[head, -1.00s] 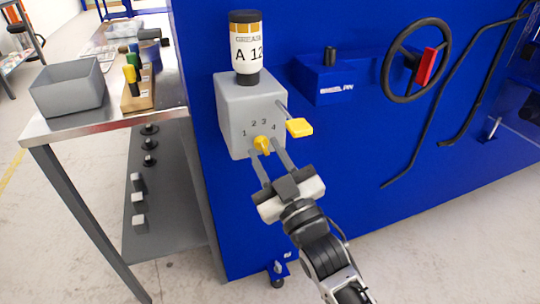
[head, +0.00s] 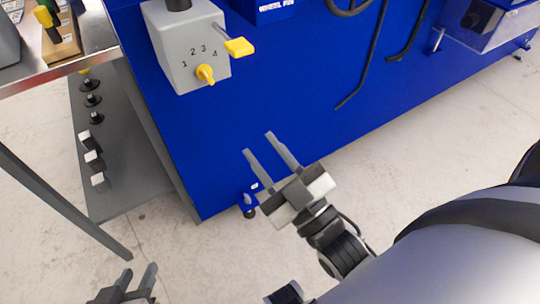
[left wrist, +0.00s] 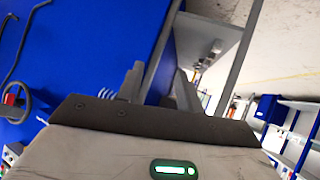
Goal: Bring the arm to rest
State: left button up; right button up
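My right gripper (head: 259,143) is in the middle of the head view, in front of the blue machine panel. Its two fingers are apart with nothing between them, and it is clear of the yellow knob. My left gripper (head: 138,272) is at the bottom left of the head view, partly cut off, with its fingers apart and empty. Its fingers (left wrist: 157,82) also show in the left wrist view. The yellow knob (head: 205,75) sits on the grey box (head: 170,50), below the numbers 1 to 4. A yellow-tipped lever (head: 238,47) sticks out of the box's right side.
The blue machine (head: 300,90) fills the upper middle. A steel table (head: 95,52) with a lower shelf (head: 135,170) stands at the left, with several small parts on the shelf. The pale floor (head: 190,260) in front is open.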

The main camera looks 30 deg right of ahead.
jog(key=shift+s+f, duration=0.15)
jog(key=shift+s, duration=0.25)
